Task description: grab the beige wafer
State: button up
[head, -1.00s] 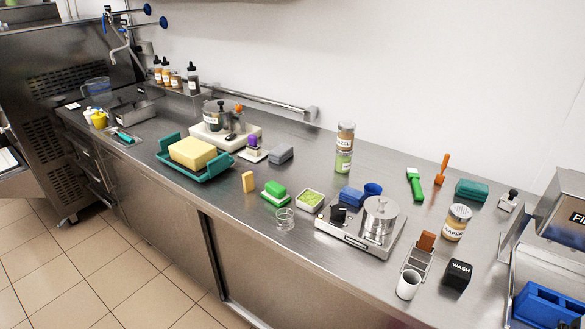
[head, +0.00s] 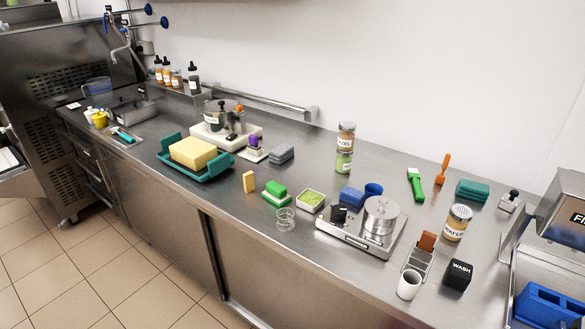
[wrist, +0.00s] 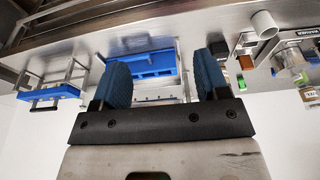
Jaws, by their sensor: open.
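A small upright beige-yellow slab (head: 249,182) stands on the steel counter, left of a green block; it may be the beige wafer. A jar labelled like "WAFER" (head: 457,223) with beige contents and a perforated lid stands at the right, and I cannot tell single wafers inside it. My gripper (wrist: 162,65) is open and empty in the wrist view, its two blue fingers well apart. A blue tray shows beyond and between the fingers, apart from them. My gripper is not in the head view, and the slab cannot be made out in the wrist view.
A steel scale (head: 360,236) with a lidded pot stands mid-counter. A small rack (head: 417,262), a white cup (head: 409,285) and a black WASH block (head: 458,275) stand front right. A blue tray (head: 550,306) is at the right edge. A teal tray (head: 213,168) holds a large yellow block.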

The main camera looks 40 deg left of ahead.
jog(key=w+a+r+m+y, duration=0.1)
jog(key=w+a+m+y, duration=0.15)
jog(key=w+a, duration=0.55)
jog(key=w+a+r+m+y, duration=0.1)
jog(key=w+a+y, duration=0.4)
jog(key=a, duration=0.6)
jog(key=m+y, duration=0.5)
jog(key=m, duration=0.5)
send_over(249, 176)
jog(key=w+d, duration=0.2)
jog(key=d, duration=2)
notch_tip(249, 176, down, 7)
jog(key=s+a+f+m, duration=0.1)
jog(key=a+f+m, duration=0.1)
jog(key=a, duration=0.3)
jog(key=s+a+f+m, duration=0.1)
jog(key=a+f+m, duration=0.1)
jog(key=a+f, duration=0.2)
jog(key=a+f+m+y, duration=0.1)
jog(key=a+f+m, duration=0.1)
jog(key=a+f, duration=0.2)
jog(key=shift+s+a+m, duration=0.15)
jog(key=shift+s+a, duration=0.05)
jog(key=shift+a, duration=0.75)
jog(key=shift+s+a+m, duration=0.1)
jog(key=shift+s+a, duration=0.1)
jog(key=shift+a, duration=0.7)
jog(key=shift+a+f, duration=0.15)
jog(key=shift+a, duration=0.15)
jog(key=shift+s, duration=0.1)
